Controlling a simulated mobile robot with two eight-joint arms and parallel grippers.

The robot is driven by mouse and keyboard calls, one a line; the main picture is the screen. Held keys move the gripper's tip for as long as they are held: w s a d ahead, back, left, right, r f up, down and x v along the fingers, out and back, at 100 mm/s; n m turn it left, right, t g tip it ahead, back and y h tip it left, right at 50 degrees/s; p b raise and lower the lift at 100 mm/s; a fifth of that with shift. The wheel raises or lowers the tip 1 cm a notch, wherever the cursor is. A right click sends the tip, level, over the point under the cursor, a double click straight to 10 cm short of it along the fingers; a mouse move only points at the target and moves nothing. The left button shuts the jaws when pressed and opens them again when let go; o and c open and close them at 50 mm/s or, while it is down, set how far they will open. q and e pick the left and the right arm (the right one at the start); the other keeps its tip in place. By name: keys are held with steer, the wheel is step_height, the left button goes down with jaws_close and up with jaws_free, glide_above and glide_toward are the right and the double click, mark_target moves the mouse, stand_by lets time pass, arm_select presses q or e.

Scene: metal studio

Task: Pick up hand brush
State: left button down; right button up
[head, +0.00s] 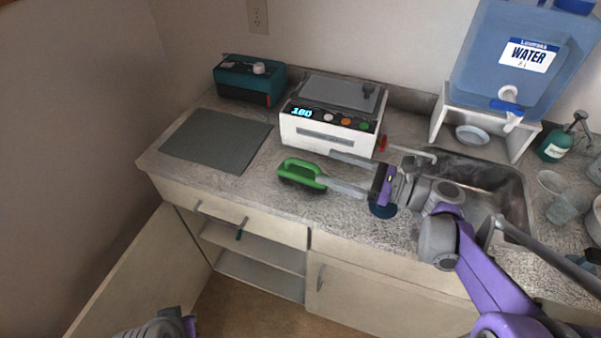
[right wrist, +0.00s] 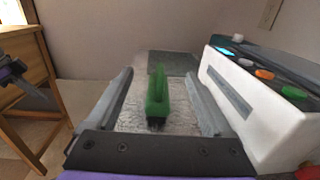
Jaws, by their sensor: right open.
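The green hand brush (head: 302,173) lies on the speckled counter in front of the white device, its bristles dark underneath. My right gripper (head: 325,168) is open, and its fingers point left at the brush. In the right wrist view, the brush (right wrist: 158,97) shows between the two spread fingers (right wrist: 159,73), with gaps on both sides and no visible contact. Part of my left arm (head: 160,325) shows at the bottom edge in the head view. My left gripper (right wrist: 20,75) appears at the left edge of the right wrist view, too small to read its jaws.
The white device (head: 328,134) stands close beside my right gripper. A grey mat (head: 217,139) lies at left, with a teal box (head: 247,80) behind it. The sink (head: 480,178) and water tank (head: 520,65) are at right. A cabinet door (head: 140,282) stands open below.

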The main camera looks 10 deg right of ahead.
glide_toward(291, 168)
steer(key=shift+s+d+r+b, duration=0.2)
steer(key=shift+s+d+b, duration=0.1)
steer(key=shift+b, duration=0.1)
steer(key=shift+w+a+f, duration=0.2)
steer(key=shift+w+a, duration=0.25)
steer(key=shift+a, duration=0.35)
steer(key=shift+x, duration=3)
steer(key=shift+w+d, duration=0.1)
jaws_close()
